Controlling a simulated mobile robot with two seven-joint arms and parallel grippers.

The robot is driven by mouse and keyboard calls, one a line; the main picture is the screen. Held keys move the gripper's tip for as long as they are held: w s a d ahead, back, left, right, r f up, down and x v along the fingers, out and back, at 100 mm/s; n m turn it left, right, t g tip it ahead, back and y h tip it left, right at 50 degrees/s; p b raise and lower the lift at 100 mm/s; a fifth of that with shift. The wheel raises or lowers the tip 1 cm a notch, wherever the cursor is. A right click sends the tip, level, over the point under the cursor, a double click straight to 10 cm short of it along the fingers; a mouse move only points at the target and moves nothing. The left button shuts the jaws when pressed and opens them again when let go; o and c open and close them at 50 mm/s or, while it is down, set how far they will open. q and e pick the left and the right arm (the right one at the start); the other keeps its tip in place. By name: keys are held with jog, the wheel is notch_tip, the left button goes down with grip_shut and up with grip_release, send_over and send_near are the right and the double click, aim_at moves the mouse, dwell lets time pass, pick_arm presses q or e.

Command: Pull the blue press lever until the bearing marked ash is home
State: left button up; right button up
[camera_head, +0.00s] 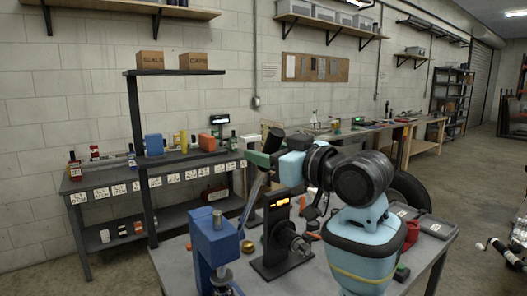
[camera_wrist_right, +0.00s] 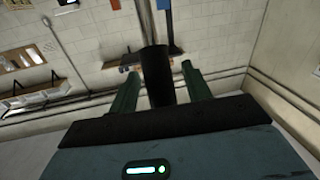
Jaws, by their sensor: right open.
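The blue press (camera_head: 213,248) stands at the front of the grey workbench. Its lever (camera_head: 252,199) slopes up and right to my right gripper (camera_head: 266,152). In the wrist view, the lever's black grip (camera_wrist_right: 157,78) is between the two green fingers of my right gripper (camera_wrist_right: 159,92), which is open around it. Whether either finger touches the grip cannot be told. I cannot make out a bearing marked ash, and the press's working area is mostly hidden. My left gripper is not in view.
A black stand with an orange display (camera_head: 278,236) is close right of the press. A small brass-coloured part (camera_head: 247,246) lies between them. A dark shelf bench (camera_head: 150,178) with labels and bottles stands behind. A grey tray (camera_head: 437,227) is at the workbench's right.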

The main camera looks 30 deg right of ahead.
jog(key=shift+w+a, duration=0.15)
jog(key=shift+w, duration=0.45)
grip_shut()
